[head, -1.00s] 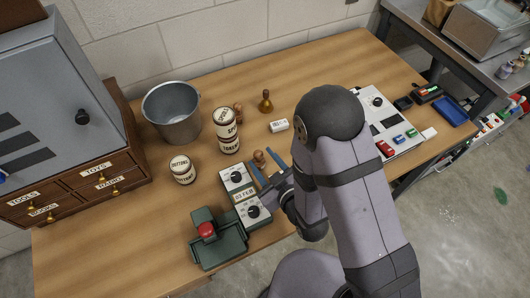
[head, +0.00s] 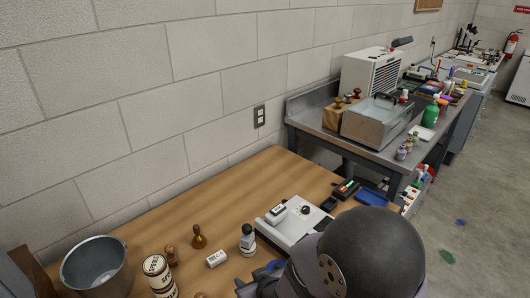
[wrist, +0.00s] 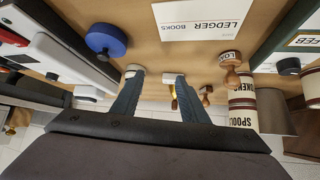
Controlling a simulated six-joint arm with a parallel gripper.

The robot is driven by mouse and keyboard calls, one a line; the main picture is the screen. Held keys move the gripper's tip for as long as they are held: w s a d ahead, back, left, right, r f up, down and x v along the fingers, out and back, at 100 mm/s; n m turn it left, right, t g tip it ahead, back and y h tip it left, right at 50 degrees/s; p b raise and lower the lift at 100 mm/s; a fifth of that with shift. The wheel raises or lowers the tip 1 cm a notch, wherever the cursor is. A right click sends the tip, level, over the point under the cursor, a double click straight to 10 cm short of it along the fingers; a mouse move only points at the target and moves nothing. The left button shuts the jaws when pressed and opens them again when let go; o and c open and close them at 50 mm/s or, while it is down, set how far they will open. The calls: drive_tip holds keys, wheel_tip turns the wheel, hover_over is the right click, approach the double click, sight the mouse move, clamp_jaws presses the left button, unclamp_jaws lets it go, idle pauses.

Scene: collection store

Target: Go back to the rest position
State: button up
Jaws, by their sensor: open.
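My gripper (wrist: 158,76) shows in the wrist view with its two blue fingers apart and nothing held between them. It is above the wooden table (wrist: 285,12). In the head view my arm's dark round joint covers the lower right, and only a small part of the gripper shows at the bottom edge. A blue round knob (wrist: 105,40) and a white ledger card (wrist: 205,20) lie beyond the fingertips in the wrist view, apart from them.
The head view shows a metal bucket (head: 97,268), a labelled tin (head: 158,274), a brass-coloured stamp (head: 198,238), a black-topped stamp (head: 247,240) and a white panel (head: 292,222) on the table. A grey bench (head: 335,135) stands behind. The table's back left is clear.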

drive_tip(key=s+d+r+m+g+h+p, duration=0.2)
drive_tip(key=s+d+r+g, duration=0.2)
drive_tip(key=s+d, duration=0.3)
drive_tip(key=s+d+r+m+g+h+p, duration=0.2)
drive_tip(key=s+d+r+m+g, duration=0.1)
drive_tip(key=s+d, duration=0.5)
drive_tip(key=d+g, duration=0.1)
drive_tip(key=d, duration=0.2)
drive_tip(key=shift+s+d+r+m, duration=0.3)
drive_tip(key=shift+d+r, duration=0.05)
